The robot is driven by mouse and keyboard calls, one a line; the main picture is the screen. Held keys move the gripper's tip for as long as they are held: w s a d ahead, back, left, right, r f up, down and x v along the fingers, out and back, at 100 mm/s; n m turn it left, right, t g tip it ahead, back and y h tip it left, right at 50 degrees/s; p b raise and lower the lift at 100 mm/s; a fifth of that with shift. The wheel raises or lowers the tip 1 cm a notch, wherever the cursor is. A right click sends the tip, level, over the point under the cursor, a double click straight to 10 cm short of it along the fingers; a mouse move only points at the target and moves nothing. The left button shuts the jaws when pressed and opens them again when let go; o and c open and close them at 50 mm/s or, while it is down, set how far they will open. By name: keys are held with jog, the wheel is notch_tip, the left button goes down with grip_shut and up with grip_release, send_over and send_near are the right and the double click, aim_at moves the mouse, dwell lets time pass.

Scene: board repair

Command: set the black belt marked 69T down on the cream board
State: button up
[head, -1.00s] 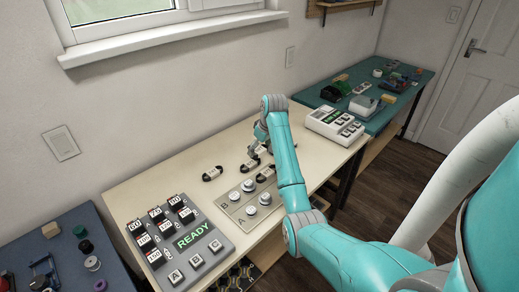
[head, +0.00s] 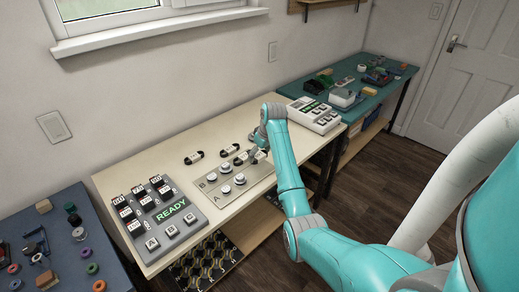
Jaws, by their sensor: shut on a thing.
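My gripper (head: 257,149) is over the cream-topped table, near the far right end of a pale plate with round white pegs. It is shut on a small dark belt with a pale label (head: 259,156), partly hidden by the fingers and wrist. The label is too small to read, so I cannot confirm 69T. I cannot tell whether the belt touches the surface below. The pale, cream-grey plate (head: 222,200) is marked A and B and lies on the cream table (head: 140,168). Another dark labelled belt (head: 240,160) lies at the plate's far edge, just left of my gripper.
Two more labelled belts, one at left (head: 194,158) and one in the middle (head: 228,149), lie behind the plate. A grey panel reading READY (head: 158,218) stands at left, a white keypad device (head: 314,114) at right. Blue and teal tables flank the cream one.

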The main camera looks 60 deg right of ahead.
aim_at(258, 169)
jog(key=shift+f, duration=2.7)
jog(key=shift+f, duration=0.5)
jog(key=o, duration=0.9)
jog(key=shift+c, duration=0.2)
jog(key=v, duration=1.2)
jog(key=shift+s, duration=0.1)
